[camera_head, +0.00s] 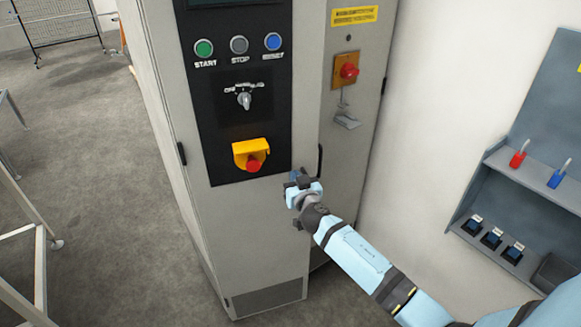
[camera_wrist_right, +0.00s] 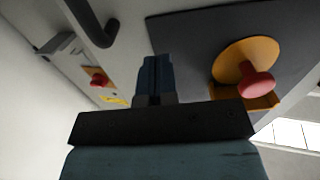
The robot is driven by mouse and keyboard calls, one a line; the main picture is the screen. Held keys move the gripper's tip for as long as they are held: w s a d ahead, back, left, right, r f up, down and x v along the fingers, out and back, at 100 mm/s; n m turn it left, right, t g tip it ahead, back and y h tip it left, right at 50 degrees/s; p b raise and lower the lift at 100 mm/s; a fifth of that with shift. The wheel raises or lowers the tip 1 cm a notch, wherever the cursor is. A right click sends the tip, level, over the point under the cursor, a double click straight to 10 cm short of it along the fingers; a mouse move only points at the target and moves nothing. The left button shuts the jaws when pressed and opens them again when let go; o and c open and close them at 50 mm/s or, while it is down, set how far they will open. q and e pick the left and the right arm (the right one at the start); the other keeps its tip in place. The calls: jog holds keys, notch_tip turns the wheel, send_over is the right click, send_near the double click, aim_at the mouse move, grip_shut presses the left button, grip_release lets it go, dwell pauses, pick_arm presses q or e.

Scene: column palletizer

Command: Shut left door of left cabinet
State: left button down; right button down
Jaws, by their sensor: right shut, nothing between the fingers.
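The left door (camera_head: 265,215) of the grey cabinet fills the middle of the head view, with a black control panel (camera_head: 225,140) on it. Its lower right edge seems to stand slightly forward of the narrower right section (camera_head: 345,175), so it looks a little ajar; the exact gap is unclear. My right gripper (camera_head: 297,178) is shut and empty at the door's right edge, below the panel. In the right wrist view its closed fingers (camera_wrist_right: 154,75) point at the cabinet front; contact cannot be told. My left gripper is out of view.
A yellow emergency stop (camera_head: 250,154) is just up and left of my right gripper. A black handle (camera_wrist_right: 95,22), a grey lever (camera_head: 346,121) and a red switch (camera_head: 348,71) project nearby. A blue-grey shelf (camera_head: 535,170) hangs at right. Open floor (camera_head: 90,170) lies left.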

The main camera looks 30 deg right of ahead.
aim_at(288, 165)
jog(key=x, duration=0.4)
jog(key=shift+w+p, duration=0.1)
jog(key=shift+p, duration=0.25)
jog(key=shift+w+d, duration=0.1)
